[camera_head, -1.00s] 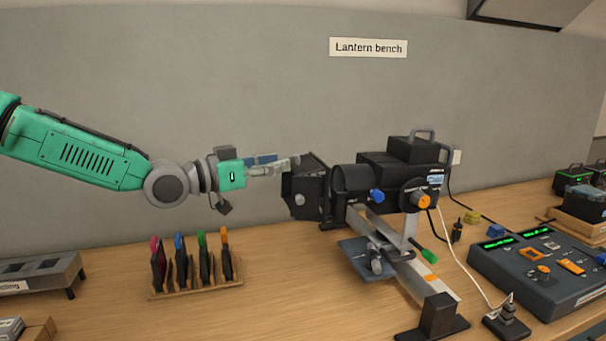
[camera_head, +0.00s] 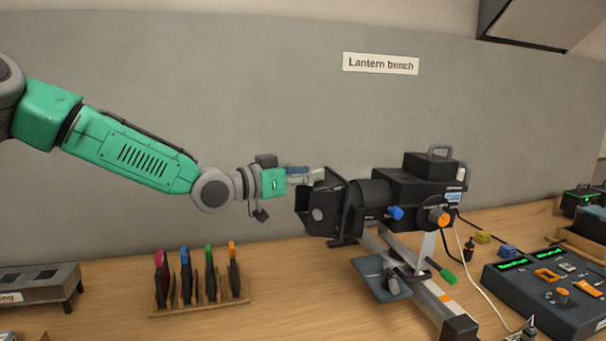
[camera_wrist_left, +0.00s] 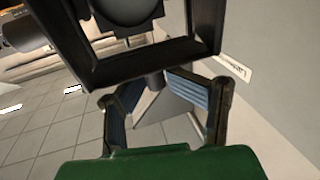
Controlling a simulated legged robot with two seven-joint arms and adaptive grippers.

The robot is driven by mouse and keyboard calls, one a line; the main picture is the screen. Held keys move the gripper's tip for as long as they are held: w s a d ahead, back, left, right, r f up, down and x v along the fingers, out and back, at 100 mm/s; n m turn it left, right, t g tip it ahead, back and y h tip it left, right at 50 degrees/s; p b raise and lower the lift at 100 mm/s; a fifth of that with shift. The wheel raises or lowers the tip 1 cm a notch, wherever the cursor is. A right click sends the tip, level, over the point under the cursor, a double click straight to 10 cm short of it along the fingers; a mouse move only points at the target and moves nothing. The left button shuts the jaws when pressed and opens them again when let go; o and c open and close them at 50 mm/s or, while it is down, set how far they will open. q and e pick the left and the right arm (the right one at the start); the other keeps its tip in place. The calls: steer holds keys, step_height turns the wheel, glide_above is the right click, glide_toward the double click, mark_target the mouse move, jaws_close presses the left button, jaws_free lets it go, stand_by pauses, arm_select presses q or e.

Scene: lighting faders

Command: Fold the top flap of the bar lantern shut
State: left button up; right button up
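The black bar lantern (camera_head: 410,185) sits on a metal rail, its front frame facing left. Its top flap (camera_head: 331,179) stands out from the upper front edge at a slant. My left gripper (camera_head: 308,176) comes in from the left at the height of this flap, its fingertips close beside it; I cannot tell if they touch. In the left wrist view the gripper (camera_wrist_left: 160,105) has its blue-padded fingers spread apart, with the lantern's black front frame (camera_wrist_left: 150,62) just beyond them. I see nothing clearly held. My right gripper is not in view.
A wooden rack (camera_head: 200,304) with several coloured-top pieces stands below my left arm. A control desk (camera_head: 550,290) is at the right. A blue knob (camera_head: 395,213) and an orange knob (camera_head: 438,217) stick out of the lantern's side. Bare bench lies between rack and lantern.

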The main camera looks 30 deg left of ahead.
arm_select(q)
steer(key=shift+w+d, duration=0.15)
steer(key=shift+d, duration=0.3)
jaws_close()
steer(key=shift+d+r, duration=0.1)
steer(key=shift+d, duration=0.15)
steer(key=shift+w, duration=0.1)
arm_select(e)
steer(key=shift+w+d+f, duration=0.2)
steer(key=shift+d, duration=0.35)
arm_select(q)
steer(key=shift+a, duration=0.25)
